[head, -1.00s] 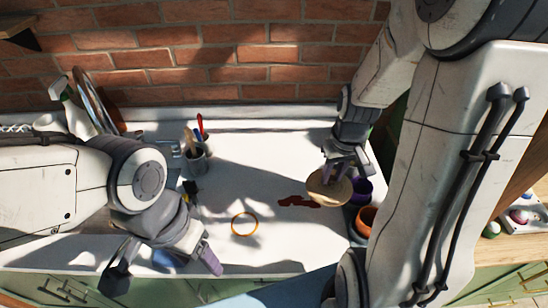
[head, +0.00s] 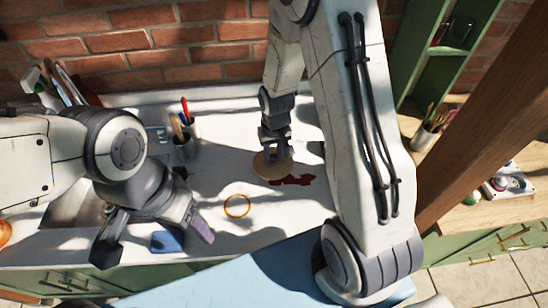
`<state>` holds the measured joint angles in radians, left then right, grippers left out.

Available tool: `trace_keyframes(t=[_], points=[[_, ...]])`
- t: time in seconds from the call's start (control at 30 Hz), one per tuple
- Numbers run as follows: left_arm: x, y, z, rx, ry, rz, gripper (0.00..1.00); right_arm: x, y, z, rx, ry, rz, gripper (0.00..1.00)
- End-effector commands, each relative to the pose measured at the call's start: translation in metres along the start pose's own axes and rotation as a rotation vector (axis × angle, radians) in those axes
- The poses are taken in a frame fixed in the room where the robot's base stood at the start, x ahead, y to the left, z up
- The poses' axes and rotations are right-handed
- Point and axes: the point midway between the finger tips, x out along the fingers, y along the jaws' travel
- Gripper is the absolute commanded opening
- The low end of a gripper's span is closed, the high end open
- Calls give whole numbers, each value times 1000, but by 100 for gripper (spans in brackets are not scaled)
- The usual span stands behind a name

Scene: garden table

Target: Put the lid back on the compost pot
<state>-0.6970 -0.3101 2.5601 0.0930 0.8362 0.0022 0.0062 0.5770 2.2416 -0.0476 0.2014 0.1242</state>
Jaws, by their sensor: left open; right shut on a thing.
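My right gripper (head: 273,148) is shut on a round, pale wooden lid (head: 270,167) at its edge. It holds the lid over the back middle of the white table, beside a dark red-brown stain (head: 293,180). I cannot tell how high the lid is above the table. No compost pot is visible now; my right arm covers the table to the right of the stain. My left gripper (head: 155,236) is open at the front left, its fingers wide apart, away from the lid.
An orange ring (head: 237,206) lies on the white table (head: 270,222). A blue object (head: 167,241) shows between my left fingers. A cup with tools (head: 185,145) stands at the back left, before the brick wall (head: 190,60). A wooden post (head: 480,125) rises at the right.

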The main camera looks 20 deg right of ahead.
Motion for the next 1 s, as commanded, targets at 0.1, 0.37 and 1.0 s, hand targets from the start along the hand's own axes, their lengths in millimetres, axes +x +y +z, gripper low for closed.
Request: trace_keyframes(t=[0.1,0.37,1.0], points=[[-6,0,0,0,0,0,65,18,1,4,-1,-6,1,0],[-6,0,0,0,0,0,65,30,1,4,0,-1,0,0],[-4,0,0,0,0,0,65,32,1,5,0,-1,0,61]])
